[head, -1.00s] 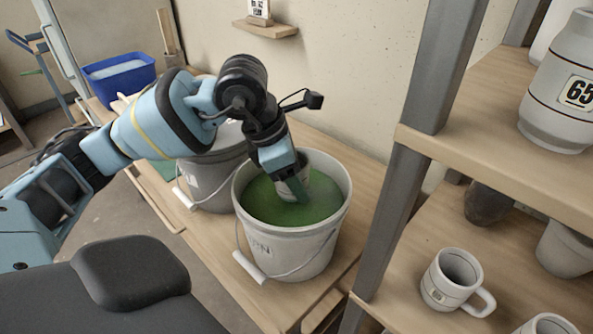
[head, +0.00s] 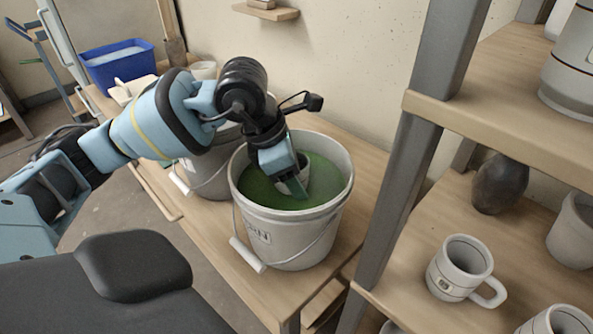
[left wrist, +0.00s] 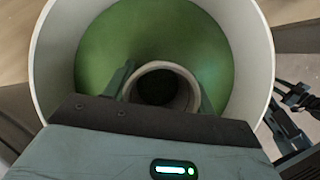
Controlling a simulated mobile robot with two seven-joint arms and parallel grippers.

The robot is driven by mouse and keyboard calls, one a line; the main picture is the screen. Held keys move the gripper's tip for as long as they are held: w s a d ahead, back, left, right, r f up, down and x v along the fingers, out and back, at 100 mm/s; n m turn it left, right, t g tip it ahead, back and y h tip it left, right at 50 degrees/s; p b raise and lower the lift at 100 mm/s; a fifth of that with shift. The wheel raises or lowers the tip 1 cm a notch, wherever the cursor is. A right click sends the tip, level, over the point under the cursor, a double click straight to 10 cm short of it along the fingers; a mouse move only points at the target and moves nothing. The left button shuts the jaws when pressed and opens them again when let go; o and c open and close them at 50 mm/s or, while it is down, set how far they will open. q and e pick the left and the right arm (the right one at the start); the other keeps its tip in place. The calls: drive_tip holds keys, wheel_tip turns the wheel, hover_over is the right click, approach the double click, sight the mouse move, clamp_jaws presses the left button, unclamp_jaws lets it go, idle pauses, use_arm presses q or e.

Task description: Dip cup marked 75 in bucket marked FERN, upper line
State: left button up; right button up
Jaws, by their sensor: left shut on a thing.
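The bucket (head: 290,232) of green glaze stands on the wooden bench; the end of its label, reading about "RN", shows on the front. My left gripper (head: 291,181) is down inside the bucket, shut on a grey-white cup (head: 298,183). The cup's lower part is hidden in the green glaze (head: 325,178). In the left wrist view the cup's round rim (left wrist: 163,68) sits between the two fingers, with its dark hollow facing the camera. No number or line on the cup can be read. My right gripper is not in view.
A second bucket (head: 212,172) stands close behind to the left. A grey shelf post (head: 408,170) rises near the bucket's right side. The shelves hold a mug (head: 460,268), a dark vase (head: 499,184) and other pots. A blue tub (head: 118,66) is at the back left.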

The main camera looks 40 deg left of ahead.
use_arm(q)
drive_tip(key=shift+f, duration=0.5)
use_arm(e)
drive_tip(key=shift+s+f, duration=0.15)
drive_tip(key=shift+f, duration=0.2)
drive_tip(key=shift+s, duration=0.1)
use_arm(q)
drive_tip(key=shift+f+b, duration=0.35)
drive_tip(key=shift+b, duration=0.1)
drive_tip(key=shift+f, duration=0.4)
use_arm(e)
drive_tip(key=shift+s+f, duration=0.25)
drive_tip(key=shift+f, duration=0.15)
use_arm(q)
drive_tip(key=shift+f+b, duration=0.15)
drive_tip(key=shift+b, duration=0.2)
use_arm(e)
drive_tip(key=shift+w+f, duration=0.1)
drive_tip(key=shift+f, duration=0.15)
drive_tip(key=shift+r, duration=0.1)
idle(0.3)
